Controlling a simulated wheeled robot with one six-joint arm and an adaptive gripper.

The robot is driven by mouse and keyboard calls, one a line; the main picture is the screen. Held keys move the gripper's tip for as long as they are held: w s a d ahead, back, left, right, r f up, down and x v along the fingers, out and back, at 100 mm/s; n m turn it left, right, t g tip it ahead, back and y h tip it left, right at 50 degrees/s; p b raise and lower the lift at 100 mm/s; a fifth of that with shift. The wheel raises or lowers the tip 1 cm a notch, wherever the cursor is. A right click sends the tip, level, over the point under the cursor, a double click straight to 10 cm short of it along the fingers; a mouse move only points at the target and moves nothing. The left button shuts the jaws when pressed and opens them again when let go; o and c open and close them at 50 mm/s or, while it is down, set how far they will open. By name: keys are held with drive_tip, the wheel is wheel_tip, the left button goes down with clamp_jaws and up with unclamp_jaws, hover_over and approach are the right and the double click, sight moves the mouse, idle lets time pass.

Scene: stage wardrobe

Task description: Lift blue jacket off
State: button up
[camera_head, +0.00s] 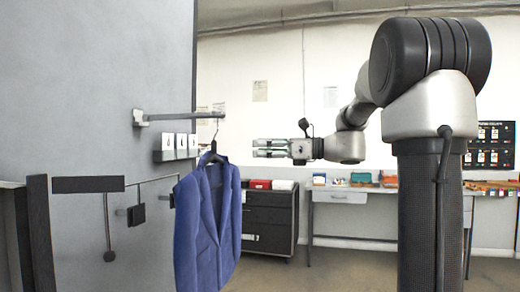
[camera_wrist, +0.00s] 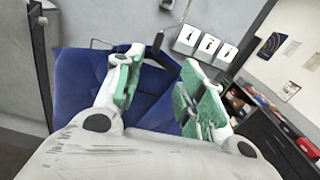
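A blue jacket (camera_head: 207,222) hangs on a dark hanger (camera_head: 212,157) from a wall rail (camera_head: 182,116) at the left in the head view. The hanger's hook reaches up to the rail near its outer end. My gripper (camera_head: 270,148) is to the right of the hanger, apart from it, with its fingers pointing left. In the wrist view my gripper (camera_wrist: 155,88) has its green-padded fingers spread apart. The blue jacket (camera_wrist: 78,82) and the dark hanger (camera_wrist: 158,46) show beyond and between the fingers. Nothing is seen held.
A dark drawer cabinet (camera_head: 268,220) stands behind the jacket. A workbench (camera_head: 345,195) with coloured items runs along the back wall. Dark hooks (camera_head: 108,225) project at left. Floor between is open.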

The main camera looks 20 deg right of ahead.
sight(215, 144)
drive_tip(key=shift+m, duration=0.4)
drive_tip(key=x, duration=1.5)
drive_tip(key=shift+a, duration=0.3)
clamp_jaws()
drive_tip(key=shift+r, duration=0.1)
drive_tip(key=shift+r, duration=0.4)
drive_tip(key=v, duration=0.9)
idle(0.6)
